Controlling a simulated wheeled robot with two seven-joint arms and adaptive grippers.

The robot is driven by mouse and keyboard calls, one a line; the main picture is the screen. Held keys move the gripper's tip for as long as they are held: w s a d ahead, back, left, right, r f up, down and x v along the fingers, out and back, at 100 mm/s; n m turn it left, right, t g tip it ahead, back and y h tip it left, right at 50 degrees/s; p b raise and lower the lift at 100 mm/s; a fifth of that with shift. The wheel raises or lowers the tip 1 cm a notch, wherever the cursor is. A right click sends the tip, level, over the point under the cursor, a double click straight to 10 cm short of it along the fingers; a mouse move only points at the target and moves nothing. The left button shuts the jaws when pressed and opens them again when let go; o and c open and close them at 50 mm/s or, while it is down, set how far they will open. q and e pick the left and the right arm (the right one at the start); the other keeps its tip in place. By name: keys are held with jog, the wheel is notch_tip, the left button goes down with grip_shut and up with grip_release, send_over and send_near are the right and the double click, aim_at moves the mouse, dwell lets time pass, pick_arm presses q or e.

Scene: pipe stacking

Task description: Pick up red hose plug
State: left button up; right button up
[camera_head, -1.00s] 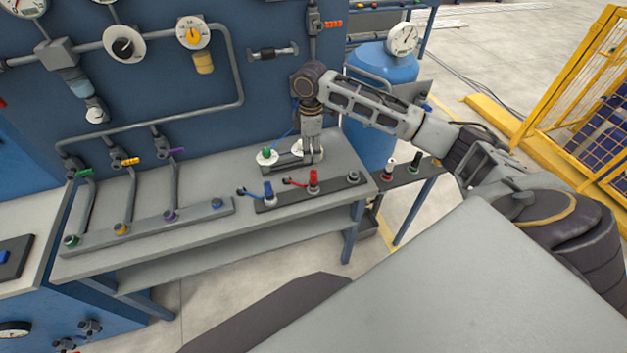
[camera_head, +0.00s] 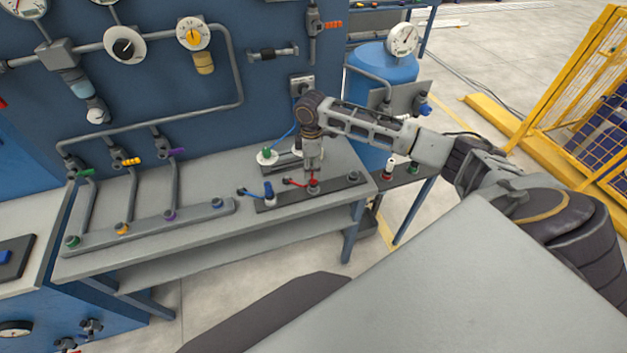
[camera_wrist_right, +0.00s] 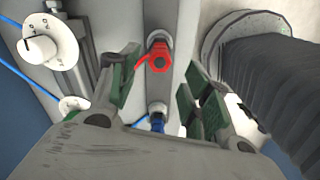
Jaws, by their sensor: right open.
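The red hose plug (camera_wrist_right: 158,58) stands upright on the dark strip on the bench, with a short red hose beside it. In the head view it is mostly hidden behind my right gripper (camera_head: 313,166); its red hose (camera_head: 294,183) shows just left. My right gripper points down above the plug. In the right wrist view its two green-padded fingers (camera_wrist_right: 157,100) are spread apart, and the plug shows in the gap, beyond the fingertips. Nothing is held. My left gripper is not in view.
A blue plug (camera_head: 268,190) stands left of the red one on the same strip (camera_head: 335,188). A white knob with a green top (camera_head: 267,155) is behind. A blue tank (camera_head: 385,75) stands right of the bench. The bench front is clear.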

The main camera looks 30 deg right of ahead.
aim_at(314, 181)
jog(key=shift+d+f+p, duration=0.2)
jog(key=shift+f+p, duration=0.05)
jog(key=shift+f, duration=0.7)
jog(key=shift+d+f+p, duration=0.2)
jog(key=shift+f, duration=1.5)
grip_shut()
